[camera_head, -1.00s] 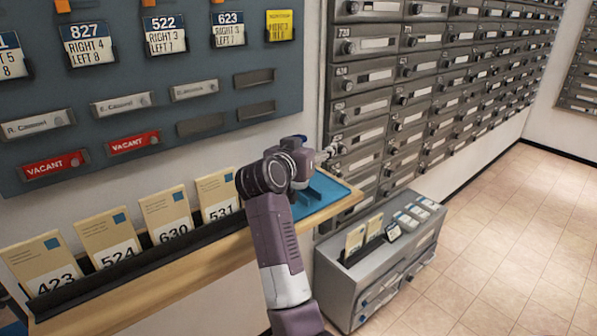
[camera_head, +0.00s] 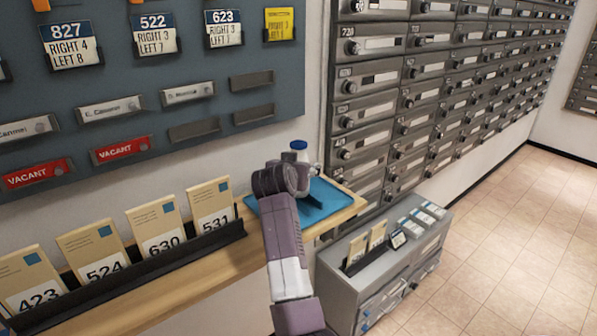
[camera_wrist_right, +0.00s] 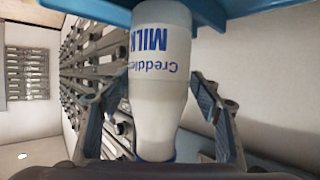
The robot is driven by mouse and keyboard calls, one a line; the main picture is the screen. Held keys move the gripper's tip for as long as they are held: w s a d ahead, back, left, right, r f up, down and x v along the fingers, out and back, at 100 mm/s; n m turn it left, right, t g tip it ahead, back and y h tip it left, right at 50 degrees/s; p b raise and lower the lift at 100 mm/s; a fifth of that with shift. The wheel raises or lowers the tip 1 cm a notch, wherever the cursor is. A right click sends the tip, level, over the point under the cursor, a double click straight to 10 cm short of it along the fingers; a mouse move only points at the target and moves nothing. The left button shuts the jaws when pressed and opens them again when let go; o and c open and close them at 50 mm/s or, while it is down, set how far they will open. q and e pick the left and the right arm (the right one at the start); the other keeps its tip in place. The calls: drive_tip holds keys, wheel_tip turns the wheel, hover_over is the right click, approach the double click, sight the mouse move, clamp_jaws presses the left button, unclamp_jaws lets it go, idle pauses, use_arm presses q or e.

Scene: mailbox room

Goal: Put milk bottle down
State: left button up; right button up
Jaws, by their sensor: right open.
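The milk bottle (camera_head: 299,147) shows its blue cap and upper part in the head view, behind my right wrist. It appears upright on the blue tray (camera_head: 325,197) at the right end of the wooden shelf, though its base is hidden. In the right wrist view the white milk bottle (camera_wrist_right: 160,75) with blue lettering appears upside down, its base end at the blue tray (camera_wrist_right: 90,14). My right gripper (camera_wrist_right: 160,90) is open, with one finger on each side of the bottle; a gap shows beside the right-hand finger. My left gripper is not in view.
Numbered cream envelopes (camera_head: 153,232) stand in a black rack along the shelf, left of my arm. A grey cabinet (camera_head: 345,287) with cards stands below right. Grey mailboxes (camera_head: 375,103) line the wall behind. The tiled floor at right is clear.

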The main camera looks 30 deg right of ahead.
drive_tip(key=x, duration=0.4)
drive_tip(key=shift+s+f, duration=0.1)
drive_tip(key=shift+f, duration=0.1)
clamp_jaws()
drive_tip(key=shift+r, duration=0.1)
idle(0.8)
drive_tip(key=shift+r, duration=0.15)
